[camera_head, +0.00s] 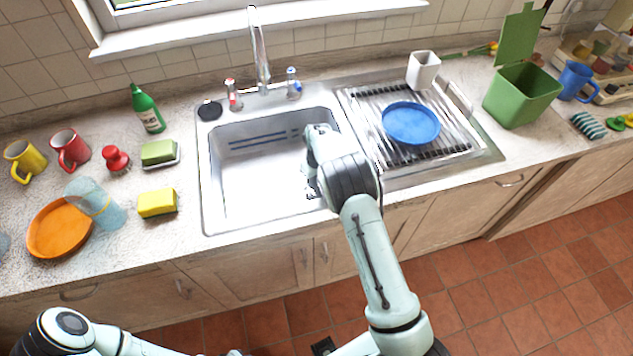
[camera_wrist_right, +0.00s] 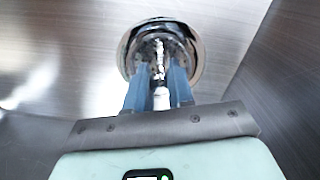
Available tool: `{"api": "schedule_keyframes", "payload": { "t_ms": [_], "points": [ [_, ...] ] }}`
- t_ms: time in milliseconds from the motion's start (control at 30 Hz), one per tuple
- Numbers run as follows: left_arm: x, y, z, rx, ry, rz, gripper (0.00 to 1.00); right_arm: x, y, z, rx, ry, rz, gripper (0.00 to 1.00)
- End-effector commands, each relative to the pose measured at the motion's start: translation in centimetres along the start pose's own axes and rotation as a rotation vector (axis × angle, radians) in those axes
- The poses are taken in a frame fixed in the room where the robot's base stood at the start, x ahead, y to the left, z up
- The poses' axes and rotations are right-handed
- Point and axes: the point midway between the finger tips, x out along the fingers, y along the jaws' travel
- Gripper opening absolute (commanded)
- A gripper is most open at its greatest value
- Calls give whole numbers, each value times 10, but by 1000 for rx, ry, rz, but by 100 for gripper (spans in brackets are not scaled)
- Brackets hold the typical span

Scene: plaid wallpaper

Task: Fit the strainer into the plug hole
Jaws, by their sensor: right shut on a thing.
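My right gripper (camera_head: 311,188) reaches down into the right part of the steel sink basin (camera_head: 250,180). In the right wrist view its two blue fingers (camera_wrist_right: 158,82) are shut on the slim, shiny stem of the strainer (camera_wrist_right: 158,52). Around and behind the strainer shows the round chrome rim of the plug hole (camera_wrist_right: 196,48) in the basin floor. The strainer lines up roughly with the hole; I cannot tell whether it is seated or just above. In the head view my arm hides the strainer and hole. My left gripper is out of view.
The tap (camera_head: 259,55) stands behind the basin, with a black disc (camera_head: 209,109) at the sink's back left corner. A blue plate (camera_head: 411,123) lies on the drainer to the right. A yellow sponge (camera_head: 157,203) lies left of the sink. Steel basin walls flank the gripper.

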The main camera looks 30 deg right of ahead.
Motion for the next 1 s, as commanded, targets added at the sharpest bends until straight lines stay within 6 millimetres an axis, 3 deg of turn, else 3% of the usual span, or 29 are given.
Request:
{"api": "schedule_keyframes", "payload": {
  "t_ms": [67, 400, 433, 500, 833, 1000],
  "points": [
    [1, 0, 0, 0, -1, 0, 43, 9, 0, -1, 0, 1, 1, 0],
    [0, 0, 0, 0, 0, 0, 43, 11, 0, 0, 0, 0, 0, 0],
    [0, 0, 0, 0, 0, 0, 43, 11, 0, 0, 0, -1, 0, 26],
    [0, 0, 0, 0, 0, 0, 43, 11, 0, 0, 0, -1, 0, 48],
    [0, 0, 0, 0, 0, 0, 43, 9, 0, 0, 0, -1, 0, 48],
    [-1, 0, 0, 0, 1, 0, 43, -12, 0, 1, -1, -5, -1, 48]
  ]
}}
